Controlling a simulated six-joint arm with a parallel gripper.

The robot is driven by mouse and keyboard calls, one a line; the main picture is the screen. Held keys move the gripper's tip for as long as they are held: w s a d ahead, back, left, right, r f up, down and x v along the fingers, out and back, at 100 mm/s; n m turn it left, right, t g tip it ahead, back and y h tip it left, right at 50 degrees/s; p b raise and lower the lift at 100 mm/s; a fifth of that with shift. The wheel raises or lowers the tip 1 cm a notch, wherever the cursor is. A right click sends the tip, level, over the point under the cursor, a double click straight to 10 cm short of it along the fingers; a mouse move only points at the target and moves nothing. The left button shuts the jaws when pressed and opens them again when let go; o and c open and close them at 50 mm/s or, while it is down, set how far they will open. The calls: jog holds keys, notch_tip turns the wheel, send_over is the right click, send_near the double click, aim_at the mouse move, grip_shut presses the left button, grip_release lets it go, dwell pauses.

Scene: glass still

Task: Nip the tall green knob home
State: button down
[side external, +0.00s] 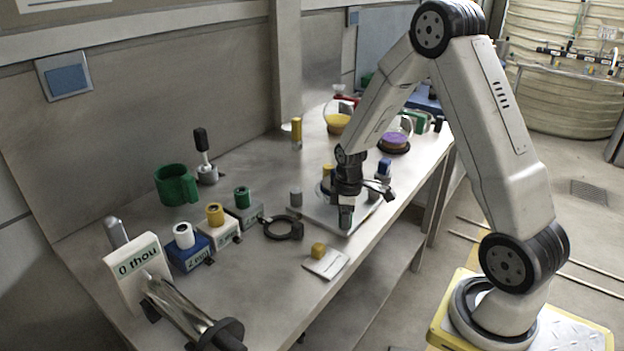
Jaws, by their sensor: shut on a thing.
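My gripper (346,203) points down over the near part of a pale flat plate (322,217) on the bench. It is shut on a dark, greyish-green upright piece (345,218), which looks like the tall green knob. Its upper part is hidden by the jaws, and I cannot tell whether its foot touches the plate. A grey cylinder (295,197) stands at the plate's left side, and a yellow knob (327,170) shows behind my gripper. A blue knob (384,167) stands to the right of my wrist. Another green knob (242,196) sits on a grey block at the left.
A small plate with a yellow knob (318,250) lies near the front edge. A black ring (284,228) lies left of my gripper. Blocks with white (184,236) and yellow (215,214) knobs, a green mug (176,185) and a "0 thou" stand (137,267) fill the left.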

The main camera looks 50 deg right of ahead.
jog(key=shift+m, duration=0.9)
jog(key=shift+c, duration=2.4)
grip_release()
jog(key=shift+r, duration=0.1)
jog(key=shift+r, duration=3.85)
